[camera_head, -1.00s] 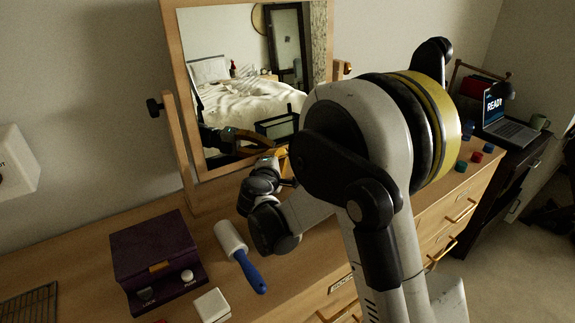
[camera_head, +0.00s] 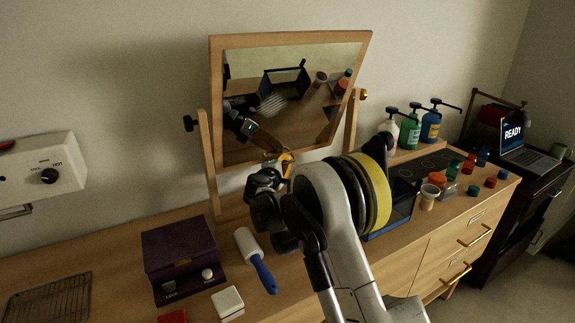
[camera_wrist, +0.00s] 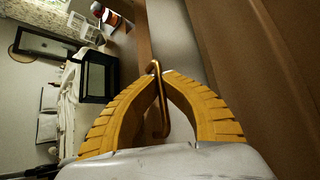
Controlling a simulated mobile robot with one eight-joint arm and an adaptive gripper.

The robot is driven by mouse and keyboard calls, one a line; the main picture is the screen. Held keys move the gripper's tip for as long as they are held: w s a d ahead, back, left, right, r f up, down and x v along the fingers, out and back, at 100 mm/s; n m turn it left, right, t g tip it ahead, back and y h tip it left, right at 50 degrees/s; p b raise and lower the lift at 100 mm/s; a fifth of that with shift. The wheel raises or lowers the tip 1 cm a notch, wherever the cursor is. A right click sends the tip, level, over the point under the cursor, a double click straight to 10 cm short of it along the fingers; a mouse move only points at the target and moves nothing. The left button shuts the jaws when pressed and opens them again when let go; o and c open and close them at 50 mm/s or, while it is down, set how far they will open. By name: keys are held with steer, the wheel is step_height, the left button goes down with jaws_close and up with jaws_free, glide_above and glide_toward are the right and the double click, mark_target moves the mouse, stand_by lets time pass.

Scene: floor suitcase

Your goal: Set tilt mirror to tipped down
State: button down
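The tilt mirror (camera_head: 290,95) has a wooden frame and hangs between two posts on the dresser. Its top leans forward, out from the wall, and its glass reflects the dresser top and my arm. My gripper (camera_head: 286,160) is at the mirror's lower edge, its yellow fingers partly hidden by my arm. In the wrist view, the yellow fingertips (camera_wrist: 160,74) come together around a brass pull handle (camera_wrist: 156,105), which runs between the fingers beside the wooden frame. The handle is hidden in the head view.
A purple box (camera_head: 180,255), a lint roller (camera_head: 254,258) and a white box (camera_head: 228,303) lie in front of the mirror. Pump bottles (camera_head: 410,130) and small jars (camera_head: 437,181) stand at right. A dark knob (camera_head: 190,123) sits on the left post.

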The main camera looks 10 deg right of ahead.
steer(key=shift+w+a+r, duration=0.1)
steer(key=shift+w+r, duration=0.05)
steer(key=c, duration=1.6)
jaws_free()
steer(key=shift+w+a, duration=0.1)
steer(key=shift+o, duration=0.2)
steer(key=v, duration=1.2)
